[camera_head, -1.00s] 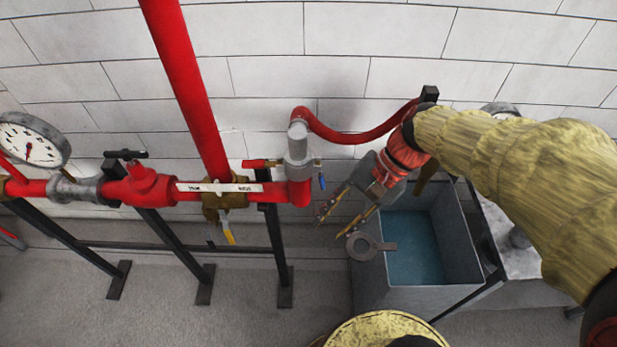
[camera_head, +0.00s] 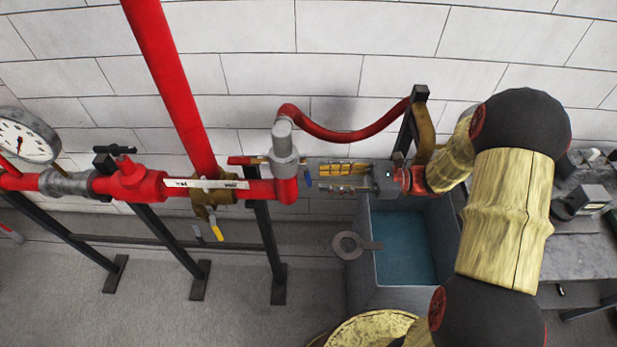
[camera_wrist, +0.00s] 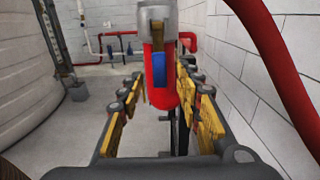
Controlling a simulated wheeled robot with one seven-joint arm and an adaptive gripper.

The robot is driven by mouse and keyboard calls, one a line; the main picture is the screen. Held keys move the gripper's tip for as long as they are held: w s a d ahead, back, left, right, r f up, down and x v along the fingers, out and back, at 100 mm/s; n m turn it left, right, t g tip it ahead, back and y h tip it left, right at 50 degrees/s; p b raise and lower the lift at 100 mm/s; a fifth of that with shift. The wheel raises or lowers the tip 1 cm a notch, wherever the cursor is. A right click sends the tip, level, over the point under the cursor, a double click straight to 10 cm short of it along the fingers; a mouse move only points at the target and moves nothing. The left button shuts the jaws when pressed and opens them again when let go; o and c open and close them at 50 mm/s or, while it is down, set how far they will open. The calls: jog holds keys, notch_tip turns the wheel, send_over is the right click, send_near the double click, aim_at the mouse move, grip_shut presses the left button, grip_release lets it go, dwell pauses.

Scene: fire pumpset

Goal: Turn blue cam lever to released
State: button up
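The blue cam lever (camera_head: 308,182) hangs small beside the grey coupling (camera_head: 284,142) at the right end of the red pipe. In the wrist view the blue lever (camera_wrist: 160,68) hangs upright in front of the red pipe end (camera_wrist: 163,98), below the grey coupling (camera_wrist: 158,18). My gripper (camera_head: 322,172) points left at the coupling, just right of the lever. In the wrist view its two yellow-padded fingers are spread, with the lever between them in the picture. I cannot tell whether the fingertips reach past the lever; no contact shows.
A red hose (camera_head: 345,134) loops from the coupling to a black post (camera_head: 407,125), above my gripper. A grey water tank (camera_head: 362,262) stands below. A yellow-handled valve (camera_head: 216,232) hangs left of the coupling. A white block wall (camera_head: 400,70) is close behind.

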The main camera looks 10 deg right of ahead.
aim_at(310, 178)
jog(key=a, duration=0.3)
jog(key=w+a, duration=0.1)
jog(key=a, duration=0.1)
jog(key=shift+a+b, duration=0.3)
jog(key=shift+b, duration=0.05)
jog(key=shift+c, duration=1.3)
grip_shut()
